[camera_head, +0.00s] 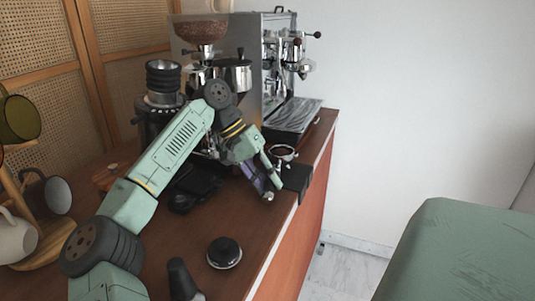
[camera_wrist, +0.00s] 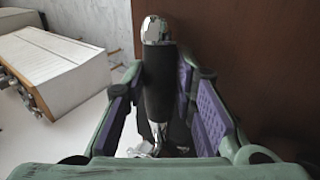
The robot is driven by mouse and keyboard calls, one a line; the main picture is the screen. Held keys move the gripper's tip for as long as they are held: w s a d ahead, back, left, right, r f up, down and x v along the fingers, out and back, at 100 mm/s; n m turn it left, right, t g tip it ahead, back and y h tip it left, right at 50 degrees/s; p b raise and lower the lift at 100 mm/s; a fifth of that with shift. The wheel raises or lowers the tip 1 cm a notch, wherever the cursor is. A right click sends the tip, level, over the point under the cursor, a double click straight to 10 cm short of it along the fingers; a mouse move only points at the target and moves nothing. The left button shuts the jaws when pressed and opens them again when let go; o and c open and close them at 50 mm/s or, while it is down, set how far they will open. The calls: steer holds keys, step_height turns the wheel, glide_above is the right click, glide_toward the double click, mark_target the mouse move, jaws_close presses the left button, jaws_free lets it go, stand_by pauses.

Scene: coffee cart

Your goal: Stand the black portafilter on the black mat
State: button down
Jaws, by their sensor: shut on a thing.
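The black portafilter has a black handle (camera_wrist: 158,85) with a chrome end cap, lying between my purple finger pads in the wrist view. In the head view its round metal basket (camera_head: 283,152) faces up, at the far end of the mat, and the chrome end cap (camera_head: 268,197) shows near me. My gripper (camera_head: 262,178) is shut on the handle; it also shows in the wrist view (camera_wrist: 168,105). The black mat (camera_head: 297,178) lies at the counter's right edge and folds over it. I cannot tell whether the portafilter touches the mat.
An espresso machine (camera_head: 285,60) with a drip tray (camera_head: 292,114) and a grinder (camera_head: 160,95) stand behind. A round black tamper-like piece (camera_head: 224,252) and a dark handle (camera_head: 181,278) are in front. Mugs (camera_head: 48,193) hang at left. The counter drops off at right.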

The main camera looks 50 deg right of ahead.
steer(key=shift+f, duration=0.1)
stand_by(0.4)
steer(key=c, duration=1.4)
jaws_free()
steer(key=shift+o, duration=0.8)
step_height(320, 180, up, 10)
steer(key=shift+r, duration=0.1)
